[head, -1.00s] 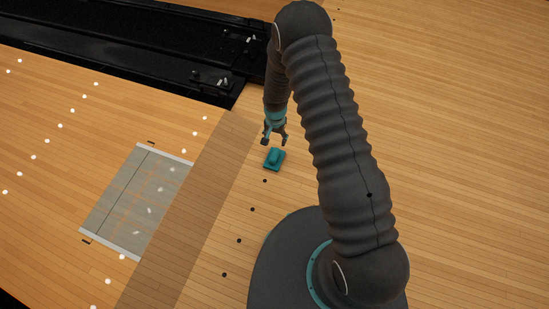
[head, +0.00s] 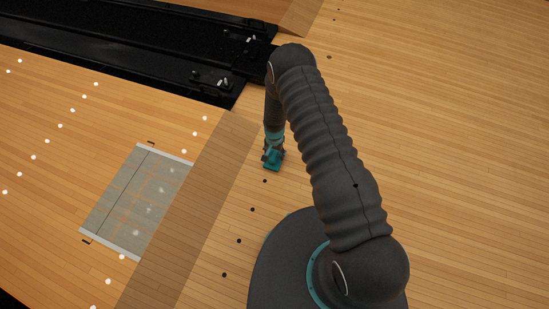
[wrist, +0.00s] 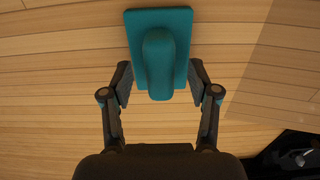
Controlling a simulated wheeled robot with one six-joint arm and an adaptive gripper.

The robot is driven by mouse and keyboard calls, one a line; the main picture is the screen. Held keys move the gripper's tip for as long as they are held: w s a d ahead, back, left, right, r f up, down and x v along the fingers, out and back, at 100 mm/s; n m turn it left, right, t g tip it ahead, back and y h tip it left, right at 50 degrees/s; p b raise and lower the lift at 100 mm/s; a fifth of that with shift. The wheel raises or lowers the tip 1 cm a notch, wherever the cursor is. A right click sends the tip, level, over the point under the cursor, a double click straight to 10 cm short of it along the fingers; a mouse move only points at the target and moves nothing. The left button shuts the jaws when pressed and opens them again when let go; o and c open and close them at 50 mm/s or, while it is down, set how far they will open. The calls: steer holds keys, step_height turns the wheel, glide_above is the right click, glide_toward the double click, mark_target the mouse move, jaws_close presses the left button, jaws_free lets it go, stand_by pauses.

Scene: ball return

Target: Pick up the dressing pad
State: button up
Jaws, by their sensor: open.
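The dressing pad (head: 272,166) is a teal block with a flat rectangular base and a raised rounded grip. It lies on the wooden floor. In the wrist view the pad (wrist: 181,50) is at the top centre, with its rounded grip reaching down between the fingers. My gripper (wrist: 160,84) is open, one finger on each side of the grip, with small gaps showing. In the head view my gripper (head: 273,152) is right at the pad and covers its far part.
A black lane channel (head: 150,60) with small fittings runs across the upper left. A grey translucent panel (head: 135,200) lies on the floor to the left, beside a darker strip (head: 185,215). The wooden floor (head: 450,130) to the right is clear.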

mark_target(273, 156)
steer(key=shift+f, duration=0.65)
jaws_close()
steer(key=shift+r, duration=0.1)
steer(key=shift+r, duration=0.45)
steer(key=r, duration=0.2)
steer(key=s+r, duration=0.1)
steer(key=shift+s+a+r, duration=0.1)
steer(key=shift+a+r, duration=0.15)
steer(key=shift+r, duration=0.15)
steer(key=s+a+r, duration=0.4)
steer(key=s+r, duration=0.2)
steer(key=s, duration=0.3)
steer(key=shift+s, duration=0.35)
